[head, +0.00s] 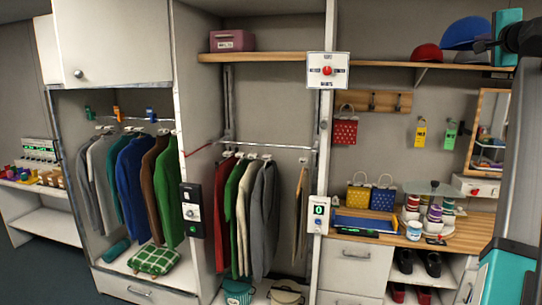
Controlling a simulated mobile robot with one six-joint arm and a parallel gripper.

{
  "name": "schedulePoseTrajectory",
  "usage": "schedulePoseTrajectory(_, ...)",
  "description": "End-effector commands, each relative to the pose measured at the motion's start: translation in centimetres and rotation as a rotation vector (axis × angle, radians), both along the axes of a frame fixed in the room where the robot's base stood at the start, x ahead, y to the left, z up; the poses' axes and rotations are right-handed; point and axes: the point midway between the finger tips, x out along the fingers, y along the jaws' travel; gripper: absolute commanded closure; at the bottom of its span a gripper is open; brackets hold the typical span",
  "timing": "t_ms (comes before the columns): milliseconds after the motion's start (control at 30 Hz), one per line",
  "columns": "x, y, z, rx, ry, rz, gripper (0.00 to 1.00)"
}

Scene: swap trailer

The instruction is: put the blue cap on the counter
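The blue cap (464,33) lies on the high wooden shelf at the upper right, with its right side partly behind dark parts of my arm. The end of my gripper (485,46) seems to be the small dark shape overlapping the cap's right edge. I cannot tell whether it touches the cap or whether its fingers are open. The wooden counter (480,230) is below, at the lower right, above white drawers and a shoe shelf.
A red cap (427,53) sits left of the blue one. The counter holds a blue tray (365,224), two small bags (382,197) and a stand of cups (432,212). Clear wood shows at its right. A mirror (487,130) stands behind. My arm covers the right edge.

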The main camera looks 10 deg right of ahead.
Motion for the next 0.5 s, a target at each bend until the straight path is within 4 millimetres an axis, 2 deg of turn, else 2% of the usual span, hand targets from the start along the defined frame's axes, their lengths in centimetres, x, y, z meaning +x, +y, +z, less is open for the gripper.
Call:
schedulePoseTrajectory(33,0.6,0.3,-1.7,0.004,0.002,0.015,1.00)
schedulePoseTrajectory(133,1.6,0.7,-4.0,0.005,0.002,0.041,1.00)
schedulePoseTrajectory(500,6.1,3.6,-15.2,0.004,0.002,0.179,1.00)
